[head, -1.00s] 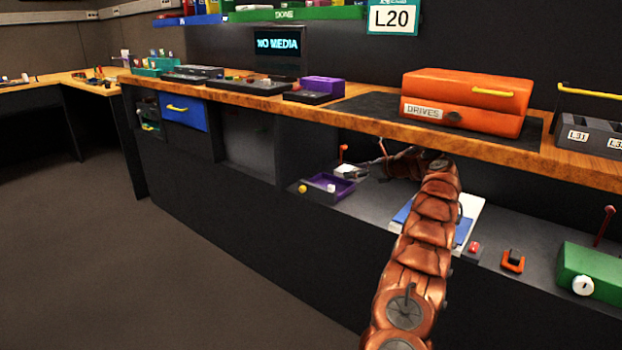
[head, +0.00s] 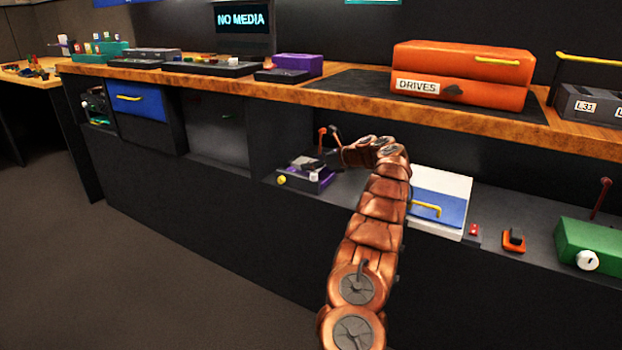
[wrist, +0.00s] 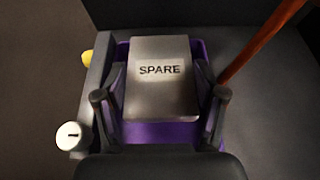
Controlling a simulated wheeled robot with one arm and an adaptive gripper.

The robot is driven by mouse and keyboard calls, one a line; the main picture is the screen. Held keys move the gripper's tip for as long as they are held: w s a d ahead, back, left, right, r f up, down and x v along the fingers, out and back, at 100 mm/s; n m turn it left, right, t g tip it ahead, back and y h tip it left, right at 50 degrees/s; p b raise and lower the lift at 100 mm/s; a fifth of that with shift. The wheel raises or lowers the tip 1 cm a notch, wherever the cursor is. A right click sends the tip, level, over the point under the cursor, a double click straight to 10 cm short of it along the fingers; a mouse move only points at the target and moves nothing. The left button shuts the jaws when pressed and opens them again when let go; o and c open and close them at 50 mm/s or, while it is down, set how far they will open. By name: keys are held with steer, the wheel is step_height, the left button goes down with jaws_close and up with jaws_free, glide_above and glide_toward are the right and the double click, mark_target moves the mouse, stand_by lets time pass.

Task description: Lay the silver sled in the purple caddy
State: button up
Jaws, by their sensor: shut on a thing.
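The silver sled (wrist: 160,90), a flat grey block marked SPARE, is between the two fingers of my gripper (wrist: 161,98) in the wrist view. My gripper is shut on its sides. The purple caddy (wrist: 160,133) shows around and below the sled, which lines up over it. I cannot tell whether the sled touches the caddy's floor. In the head view the caddy (head: 322,184) is on the lower shelf at the left of my arm, largely covered by the gripper (head: 310,164) and its load.
A yellow knob (head: 282,180) and a white knob (wrist: 70,135) sit left of the caddy. A red-tipped lever (head: 322,140) rises close by. The wooden counter (head: 350,101) overhangs the shelf. A blue-and-white panel (head: 440,200) lies right of my arm.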

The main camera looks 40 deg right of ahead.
step_height(320, 180, down, 4)
steer(key=shift+r+b, duration=0.15)
steer(key=shift+b, duration=0.85)
steer(key=shift+a+r, duration=0.1)
steer(key=shift+p, duration=0.35)
steer(key=o, duration=1)
steer(key=shift+f, duration=0.2)
steer(key=shift+r+b, duration=0.15)
steer(key=shift+b, duration=0.2)
steer(key=p+v, duration=0.4)
steer(key=v, duration=0.8)
